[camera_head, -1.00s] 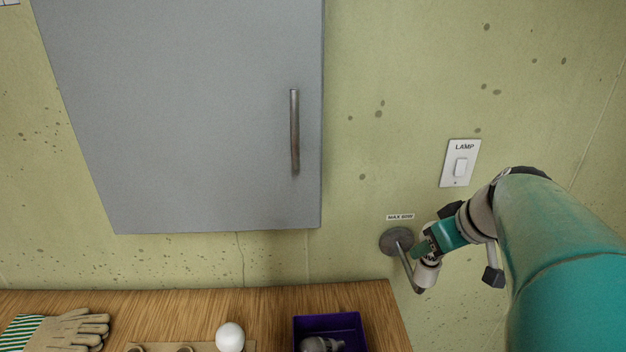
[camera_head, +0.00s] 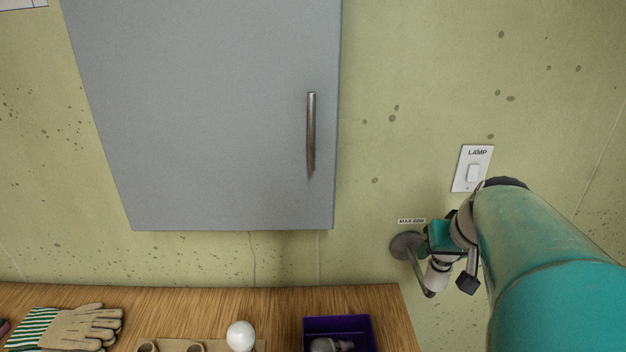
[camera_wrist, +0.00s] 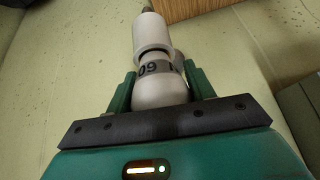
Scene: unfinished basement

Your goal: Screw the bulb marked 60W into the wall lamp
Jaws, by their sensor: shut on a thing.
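The wall lamp (camera_head: 407,245) has a round grey plate on the wall and a bent arm ending in a pale socket (camera_head: 436,275). In the wrist view the white socket (camera_wrist: 151,33) lies straight beyond the bulb (camera_wrist: 160,93). The bulb has a grey band with "60" readable; the rest of the marking is turned away. My gripper (camera_wrist: 161,82) is shut on the bulb, one green finger on each side. The bulb's base end is at the socket mouth; how deep it sits is hidden. In the head view my gripper (camera_head: 440,237) is just above the socket and hides the bulb.
A lamp switch (camera_head: 473,172) is on the wall above my arm. A grey cabinet (camera_head: 210,120) hangs left. On the wooden bench (camera_head: 200,302) are gloves (camera_head: 80,328), a holder with a white bulb (camera_head: 240,336) and a purple bin (camera_head: 337,323) with a bulb inside.

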